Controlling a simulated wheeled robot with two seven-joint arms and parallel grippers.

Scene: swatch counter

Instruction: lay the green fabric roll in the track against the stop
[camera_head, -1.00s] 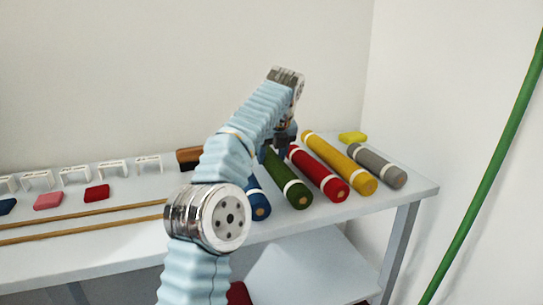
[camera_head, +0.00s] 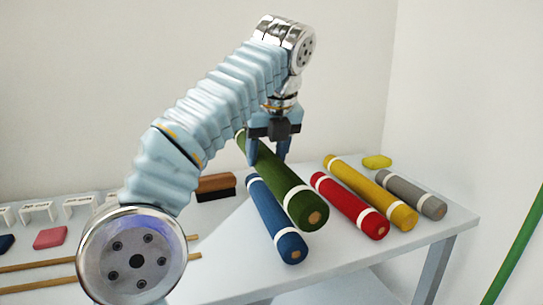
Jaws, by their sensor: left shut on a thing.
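The green fabric roll (camera_head: 283,181) has a white band and a tan core end. It is held above the counter, over the gap between the blue and red rolls, with its near end toward me. My left gripper (camera_head: 269,154) points down with its blue fingers on either side of the roll's far part, shut on it. The track is formed by two thin wooden strips (camera_head: 40,265) at the lower left, partly hidden by my left arm. I cannot make out the stop. My right gripper is not in view.
A blue roll (camera_head: 272,220), red roll (camera_head: 349,205), yellow roll (camera_head: 370,190) and grey roll (camera_head: 410,193) lie on the white counter (camera_head: 330,265). A brown brush-like block (camera_head: 215,186), pink swatch (camera_head: 50,238) and small white stands (camera_head: 38,212) are at left.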

